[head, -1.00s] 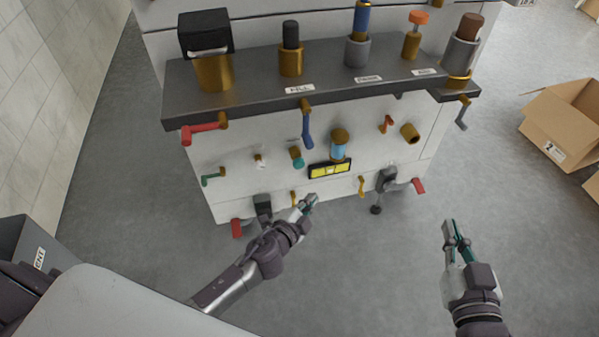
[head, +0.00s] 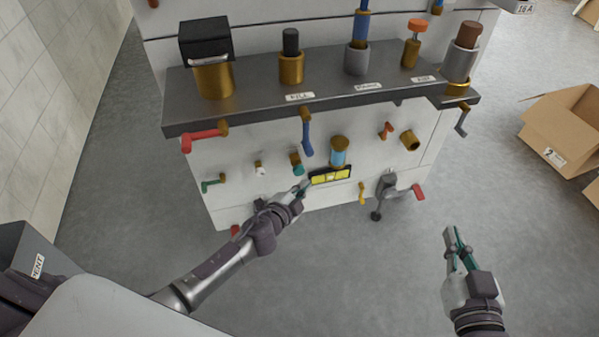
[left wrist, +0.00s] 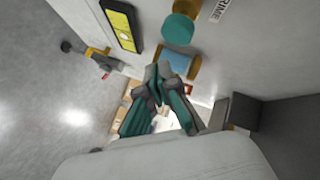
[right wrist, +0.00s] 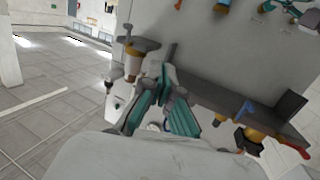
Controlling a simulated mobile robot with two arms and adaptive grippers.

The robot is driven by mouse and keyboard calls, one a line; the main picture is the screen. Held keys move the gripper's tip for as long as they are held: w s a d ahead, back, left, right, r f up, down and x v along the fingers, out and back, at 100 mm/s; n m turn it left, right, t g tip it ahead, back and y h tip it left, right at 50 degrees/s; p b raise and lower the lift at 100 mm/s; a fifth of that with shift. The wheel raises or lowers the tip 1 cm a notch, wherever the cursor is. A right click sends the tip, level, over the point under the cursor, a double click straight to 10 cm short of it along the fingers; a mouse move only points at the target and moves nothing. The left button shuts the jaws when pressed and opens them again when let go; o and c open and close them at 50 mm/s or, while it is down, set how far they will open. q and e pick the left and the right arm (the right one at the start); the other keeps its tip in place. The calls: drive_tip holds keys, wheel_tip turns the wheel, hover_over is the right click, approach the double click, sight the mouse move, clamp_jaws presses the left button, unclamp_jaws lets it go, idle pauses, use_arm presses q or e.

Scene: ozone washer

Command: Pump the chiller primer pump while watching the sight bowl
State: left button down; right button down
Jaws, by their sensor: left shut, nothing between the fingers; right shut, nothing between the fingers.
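The primer pump shows as a teal knob (head: 298,169) on a brass base on the white front panel. In the left wrist view the teal knob (left wrist: 178,30) sits beside a "PRIME" label. The sight bowl (head: 338,158) is light blue under a brass cap, right of the knob; it also shows in the left wrist view (left wrist: 180,61). My left gripper (head: 304,185) is shut and empty, just below the knob and left of the yellow level; contact cannot be told. My right gripper (head: 450,230) is shut and empty, out over the floor at the right.
A yellow level (head: 331,176) is on the panel under the bowl. A dark shelf (head: 330,92) with several brass and grey fittings overhangs the panel. A blue lever (head: 307,138), a red lever (head: 203,134) and a crank (head: 389,190) stick out nearby. A cardboard box (head: 560,125) lies right.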

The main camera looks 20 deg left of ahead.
sight(299, 171)
use_arm(q)
drive_tip(key=shift+w+a, duration=0.5)
drive_tip(key=shift+w, duration=0.25)
use_arm(e)
drive_tip(key=shift+w+a+r+t, duration=0.15)
drive_tip(key=shift+r+t, duration=0.15)
drive_tip(key=shift+r, duration=0.15)
drive_tip(key=shift+r, duration=0.1)
drive_tip(key=shift+f, duration=0.35)
use_arm(q)
drive_tip(key=shift+w+a, duration=0.25)
drive_tip(key=shift+w, duration=0.1)
use_arm(e)
drive_tip(key=shift+r, duration=0.3)
